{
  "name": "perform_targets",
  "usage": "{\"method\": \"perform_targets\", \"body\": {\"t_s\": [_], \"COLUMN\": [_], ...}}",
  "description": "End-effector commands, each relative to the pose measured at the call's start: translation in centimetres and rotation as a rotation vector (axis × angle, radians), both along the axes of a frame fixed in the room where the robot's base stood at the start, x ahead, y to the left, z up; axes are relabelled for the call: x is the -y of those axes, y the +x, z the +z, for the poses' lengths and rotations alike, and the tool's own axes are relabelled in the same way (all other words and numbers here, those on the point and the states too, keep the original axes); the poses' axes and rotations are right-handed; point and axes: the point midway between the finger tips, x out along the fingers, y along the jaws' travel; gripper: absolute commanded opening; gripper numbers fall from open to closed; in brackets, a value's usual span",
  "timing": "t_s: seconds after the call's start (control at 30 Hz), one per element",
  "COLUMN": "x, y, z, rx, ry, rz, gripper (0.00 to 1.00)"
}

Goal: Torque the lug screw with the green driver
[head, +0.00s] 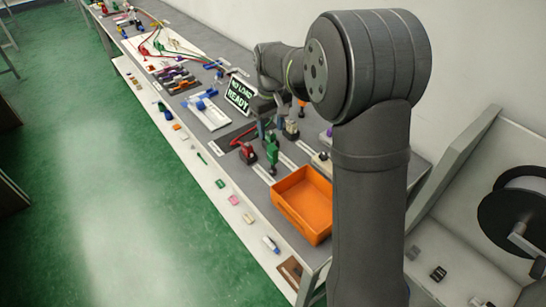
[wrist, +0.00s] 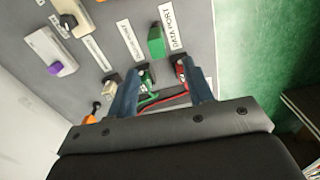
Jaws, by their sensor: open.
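An upright green handle-like object (head: 272,150) stands on the bench just behind the orange bin; I cannot confirm that it is the green driver. In the wrist view a green block-like piece (wrist: 156,41) shows beside a "DATA PORT" label. My gripper (wrist: 160,70) is open, its two blue fingers apart over the fixtures. A smaller green part (wrist: 147,82) and a red part (wrist: 181,70) appear between or near the fingertips; I see no clear grip on either. My gripper also shows low over the bench in the head view (head: 265,128). I cannot make out the lug screw.
An orange bin (head: 303,203) stands near the bench's front end. A red fixture (head: 247,153) stands left of the green handle. Small loose items lie along the white ledge (head: 215,182). A black spool (head: 515,215) is at right.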

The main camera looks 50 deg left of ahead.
Motion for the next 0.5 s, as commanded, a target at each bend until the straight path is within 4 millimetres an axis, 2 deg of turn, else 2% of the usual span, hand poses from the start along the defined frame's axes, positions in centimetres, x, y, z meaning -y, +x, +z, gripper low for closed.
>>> {"method": "perform_targets", "body": {"t_s": [0.03,0.2,0.33,0.5], "x": [0.1,0.1,0.0,0.0], "y": [0.0,0.0,0.0,0.1], "z": [-1.3,-4.7,-6.3,-7.2], "rx": [-0.001,-0.001,0.0,0.0], "ry": [-0.004,-0.004,-0.001,-0.001], "rz": [0.0,0.0,0.0,0.0], "gripper": [0.47,0.47,0.47,0.47]}}
